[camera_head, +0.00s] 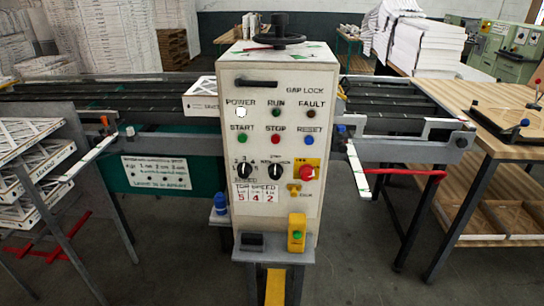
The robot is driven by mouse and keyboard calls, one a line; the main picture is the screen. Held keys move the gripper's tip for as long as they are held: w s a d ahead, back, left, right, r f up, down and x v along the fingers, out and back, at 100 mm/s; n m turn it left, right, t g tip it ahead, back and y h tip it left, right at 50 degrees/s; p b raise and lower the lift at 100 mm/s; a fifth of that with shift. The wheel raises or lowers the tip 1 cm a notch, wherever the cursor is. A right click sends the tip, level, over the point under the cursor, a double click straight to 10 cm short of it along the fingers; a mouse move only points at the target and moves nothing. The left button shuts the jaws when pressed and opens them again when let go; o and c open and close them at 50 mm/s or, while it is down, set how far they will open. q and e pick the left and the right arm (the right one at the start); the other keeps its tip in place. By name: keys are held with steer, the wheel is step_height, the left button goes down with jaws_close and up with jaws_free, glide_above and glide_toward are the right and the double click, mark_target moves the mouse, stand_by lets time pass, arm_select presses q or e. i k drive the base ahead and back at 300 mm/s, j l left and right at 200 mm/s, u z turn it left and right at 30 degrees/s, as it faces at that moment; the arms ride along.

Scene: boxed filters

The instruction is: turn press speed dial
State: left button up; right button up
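A white control cabinet (225,110) stands upright in the middle of the head view, facing me. Low on its face are two black rotary dials side by side. The left dial (243,171) has small numbers around it and a white pointer mark. The right dial (275,171) also has a pointer mark; its small label is hard to read. I cannot tell for certain from the lettering which is the press speed dial. A card reading "TOP SPEED" (256,192) with red digits sits below them. Neither of my grippers shows in this view.
A red emergency button (306,171) on a yellow plate is right of the dials. Green, red and blue buttons sit above. A yellow button box (296,232) stands on a ledge below. Conveyors flank the cabinet; a wooden table (480,110) is at right.

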mark_target(244, 169)
steer(key=j, duration=1.65)
